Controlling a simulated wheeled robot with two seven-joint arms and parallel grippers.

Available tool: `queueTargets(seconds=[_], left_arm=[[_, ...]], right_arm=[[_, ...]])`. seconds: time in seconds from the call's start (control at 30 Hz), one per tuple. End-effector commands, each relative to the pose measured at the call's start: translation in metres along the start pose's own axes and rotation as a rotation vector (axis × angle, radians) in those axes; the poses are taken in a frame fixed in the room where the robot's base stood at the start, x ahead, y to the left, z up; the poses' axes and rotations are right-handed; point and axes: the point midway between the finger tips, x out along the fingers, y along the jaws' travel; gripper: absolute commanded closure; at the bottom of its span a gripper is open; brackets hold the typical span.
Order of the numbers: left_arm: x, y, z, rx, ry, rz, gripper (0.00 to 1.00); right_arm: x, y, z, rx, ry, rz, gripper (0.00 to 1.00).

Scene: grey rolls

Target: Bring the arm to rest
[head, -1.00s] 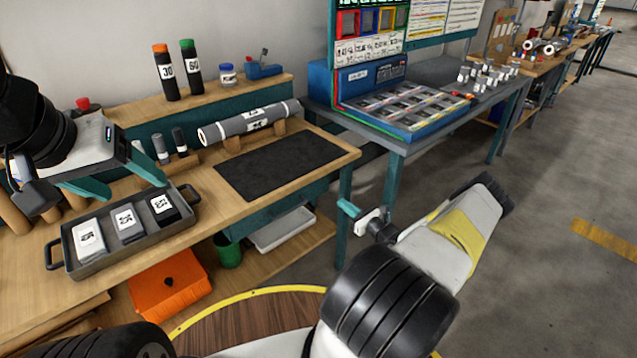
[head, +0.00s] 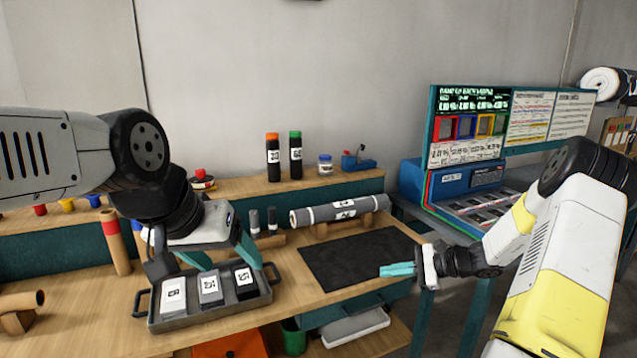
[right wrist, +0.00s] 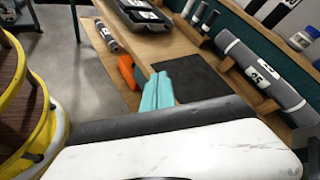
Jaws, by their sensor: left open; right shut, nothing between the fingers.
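My left gripper (head: 234,266) is open, its teal fingers spread above the grey tray (head: 212,316), with nothing seen between them. My right gripper (head: 385,271) is shut and empty. In the head view it appears by the right end of the bench, in front of the dark mat's (head: 345,264) right side. In the right wrist view its two teal fingers (right wrist: 157,92) lie together, with the mat (right wrist: 200,85) beyond them. A grey roll (head: 325,213) with a label rests on a wooden cradle behind the mat.
The tray holds three labelled packs (head: 209,287). An orange-capped bottle (head: 273,158), a green-capped bottle (head: 296,158) and a blue-lidded jar (head: 325,166) stand on the back shelf. A blue sorting station (head: 470,180) is at the right. The mat is bare.

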Motion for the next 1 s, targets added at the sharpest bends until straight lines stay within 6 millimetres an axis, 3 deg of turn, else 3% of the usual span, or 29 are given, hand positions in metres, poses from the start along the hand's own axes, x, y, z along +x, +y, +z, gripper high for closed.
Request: queueTargets(seconds=[0.03,0.2,0.5,0.8,1.0], left_arm=[[0.0,0.0,0.0,0.0,0.0,0.0,0.3],[0.0,0.0,0.0,0.0,0.0,0.0,0.3],[0.0,0.0,0.0,0.0,0.0,0.0,0.3],[0.0,0.0,0.0,0.0,0.0,0.0,0.3],[0.0,0.0,0.0,0.0,0.0,0.0,0.3]], right_arm=[[-0.001,-0.003,0.027,-0.079,0.021,0.065,1.0],[-0.01,0.005,0.1,-0.326,0.096,0.268,1.0],[-0.047,0.034,0.209,-0.764,0.253,0.537,1.0],[-0.1,0.074,0.288,-1.192,0.427,0.685,1.0],[-0.131,0.098,0.317,-1.428,0.531,0.714,1.0]])
